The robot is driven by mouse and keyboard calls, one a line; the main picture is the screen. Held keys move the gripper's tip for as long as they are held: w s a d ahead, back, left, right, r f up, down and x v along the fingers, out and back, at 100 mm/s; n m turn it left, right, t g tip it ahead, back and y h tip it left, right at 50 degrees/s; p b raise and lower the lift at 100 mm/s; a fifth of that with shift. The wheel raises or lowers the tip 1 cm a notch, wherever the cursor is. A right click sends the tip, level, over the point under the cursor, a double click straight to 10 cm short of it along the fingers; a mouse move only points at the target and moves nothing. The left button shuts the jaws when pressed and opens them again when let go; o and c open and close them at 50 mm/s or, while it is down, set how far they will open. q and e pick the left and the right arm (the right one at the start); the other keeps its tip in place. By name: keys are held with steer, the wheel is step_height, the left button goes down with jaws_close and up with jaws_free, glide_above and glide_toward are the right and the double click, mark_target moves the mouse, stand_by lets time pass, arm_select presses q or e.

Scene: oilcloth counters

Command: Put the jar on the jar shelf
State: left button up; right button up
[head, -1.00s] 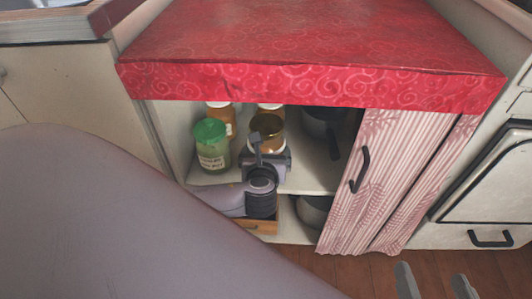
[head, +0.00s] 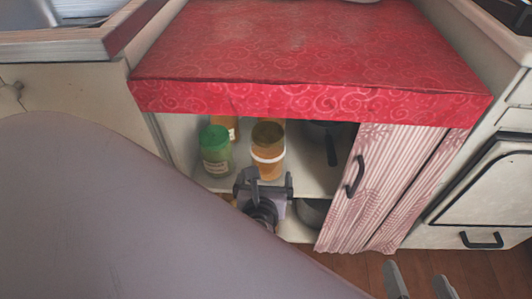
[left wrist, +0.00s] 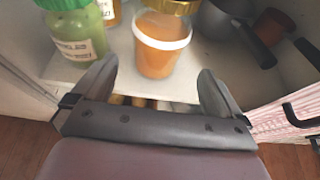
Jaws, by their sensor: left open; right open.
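An orange jar with a gold-brown lid (head: 267,165) stands upright on the upper shelf (head: 305,182) of the open cabinet. It also shows in the left wrist view (left wrist: 161,50), just beyond the fingertips. A green jar with a pale label (head: 215,160) stands to its left; another orange jar (head: 232,127) is partly hidden behind. My left gripper (head: 264,182) is open in front of the orange jar; its fingers (left wrist: 157,82) point at the jar with nothing between them. My right gripper (head: 415,282) is open and empty at the lower right, over the floor.
A dark pot (head: 318,132) stands on the shelf's right, and another (head: 310,213) sits below. A striped curtain door with a black handle (head: 354,175) closes off the cabinet's right side. The red oilcloth counter (head: 310,55) overhangs the opening. My left arm covers much of the lower left.

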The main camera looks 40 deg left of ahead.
arm_select(q)
steer(key=s+d+f+n+g+h, duration=0.1)
steer(key=s+d+n+h, duration=0.1)
steer(key=d+n+h, duration=0.3)
steer(key=s+d+f+n+g+h, duration=0.2)
steer(key=s+d+n+h, duration=0.15)
steer(key=d+n, duration=0.35)
step_height(320, 180, up, 8)
steer(key=d+n+t+h, duration=0.2)
steer(key=n+h, duration=0.3)
steer(key=n, duration=1)
steer(key=shift+w+f+t, duration=0.15)
steer(key=shift+w+t, duration=0.1)
steer(key=shift+t, duration=0.45)
